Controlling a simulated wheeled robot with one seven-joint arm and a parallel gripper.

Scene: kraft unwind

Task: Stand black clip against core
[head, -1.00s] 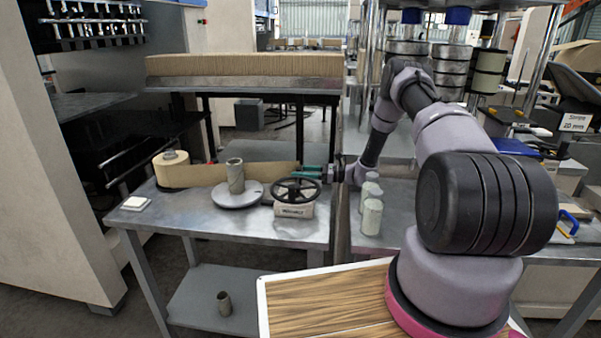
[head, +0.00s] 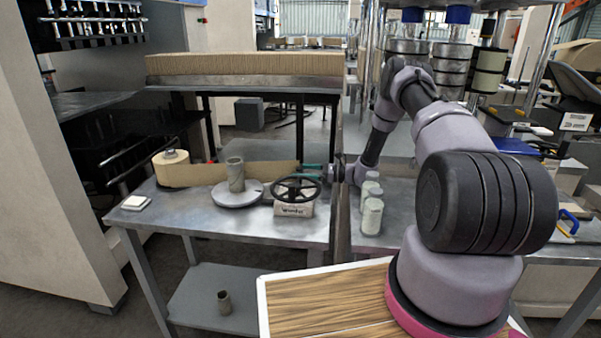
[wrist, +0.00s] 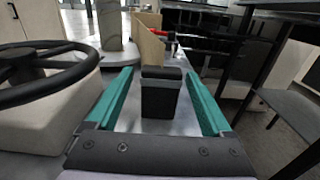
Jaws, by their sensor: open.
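The black clip (wrist: 161,94), a small upright dark block with a grey band, stands between the green fingers of my gripper (wrist: 160,92) in the wrist view. A gap shows on each side of it, so my gripper is open around it and not holding it. In the head view my gripper (head: 312,167) is at the table's right end, behind the handwheel; the clip cannot be made out there. The grey core (head: 236,174) stands upright on a round plate (head: 237,197), left of my gripper. The core also shows in the wrist view (wrist: 110,25), ahead and left.
A black handwheel (head: 297,188) on a pale block stands close beside my gripper. A kraft strip (head: 205,174) runs from the roll (head: 171,171) behind the core. Pale cylinders (head: 372,215) stand right of the wheel. The table front (head: 185,215) is mostly clear.

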